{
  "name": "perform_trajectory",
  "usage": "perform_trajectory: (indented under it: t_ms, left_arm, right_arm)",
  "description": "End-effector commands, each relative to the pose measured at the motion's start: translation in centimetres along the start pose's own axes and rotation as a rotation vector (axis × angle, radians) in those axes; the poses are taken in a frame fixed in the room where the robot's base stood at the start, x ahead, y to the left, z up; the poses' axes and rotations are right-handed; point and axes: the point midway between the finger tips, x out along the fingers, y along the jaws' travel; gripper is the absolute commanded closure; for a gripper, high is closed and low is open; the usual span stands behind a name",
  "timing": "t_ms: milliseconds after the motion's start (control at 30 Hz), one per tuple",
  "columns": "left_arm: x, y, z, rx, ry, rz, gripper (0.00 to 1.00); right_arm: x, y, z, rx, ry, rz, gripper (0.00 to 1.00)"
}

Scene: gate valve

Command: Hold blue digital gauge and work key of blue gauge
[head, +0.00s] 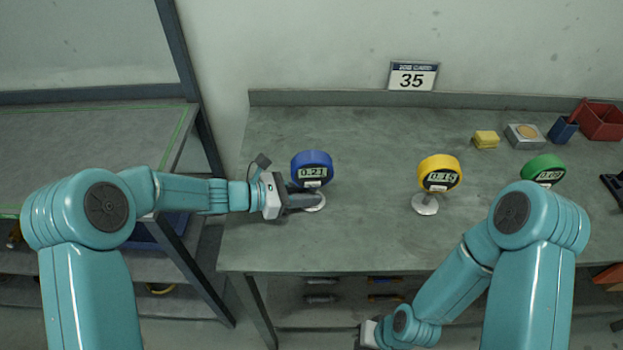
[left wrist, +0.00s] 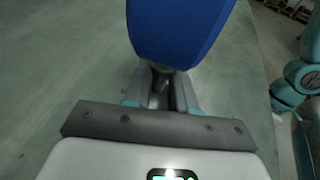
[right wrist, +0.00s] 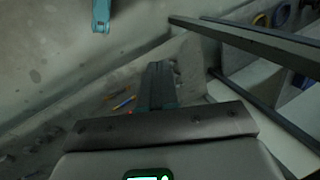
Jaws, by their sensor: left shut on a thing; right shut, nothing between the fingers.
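The blue digital gauge (head: 312,168) stands on a round white base at the left part of the grey table and its display reads 0.21. My left gripper (head: 305,200) comes in from the left and is shut on the gauge's stem, below the blue head. In the left wrist view the blue head (left wrist: 180,30) rises above the fingers (left wrist: 162,95), with the stem between them. The key of the gauge is too small to make out. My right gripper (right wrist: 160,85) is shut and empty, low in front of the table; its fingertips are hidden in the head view.
A yellow gauge (head: 439,173) and a green gauge (head: 544,169) stand further right. Behind them are a yellow block (head: 486,139), a blue cup (head: 562,130) and a red bin (head: 600,121). A sign reading 35 (head: 412,77) is at the wall. The table between blue and yellow gauges is clear.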

Motion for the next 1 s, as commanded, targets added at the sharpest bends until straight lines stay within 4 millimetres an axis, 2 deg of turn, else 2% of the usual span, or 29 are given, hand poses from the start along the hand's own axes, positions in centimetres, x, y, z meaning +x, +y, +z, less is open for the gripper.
perform_trajectory:
  t_ms: [167,267,400,600,667,733,800,900,1000]
  left_arm:
    - [0.0,0.0,0.0,0.0,0.0,-0.001,0.92]
    - [0.0,0.0,0.0,0.0,0.0,-0.001,0.92]
    - [0.0,0.0,0.0,0.0,0.0,0.0,0.92]
    - [0.0,0.0,0.0,0.0,0.0,0.0,0.92]
    - [0.0,0.0,0.0,0.0,0.0,0.0,0.92]
    - [0.0,0.0,0.0,0.0,0.0,0.0,0.92]
    - [0.0,0.0,0.0,0.0,0.0,0.0,0.92]
    - [0.0,0.0,0.0,0.0,0.0,0.0,0.92]
    - [0.0,0.0,0.0,0.0,0.0,0.0,0.92]
  right_arm:
    - [-1.1,-1.4,-1.2,-0.07,0.028,0.007,1.0]
    - [-3.0,-4.0,-2.6,-0.189,0.072,0.013,1.0]
    - [-6.7,-9.6,-4.1,-0.404,0.149,0.004,1.0]
    - [-12.3,-17.9,-3.2,-0.636,0.256,-0.055,1.0]
    - [-14.4,-20.0,-3.4,-0.546,0.303,-0.096,1.0]
    - [-16.9,-21.6,-4.4,-0.299,0.379,-0.163,1.0]
    - [-18.8,-21.9,-5.9,-0.049,0.449,-0.224,1.0]
    - [-21.0,-22.0,-7.3,0.227,0.518,-0.306,1.0]
    - [-22.6,-21.9,-8.2,0.416,0.559,-0.37,1.0]
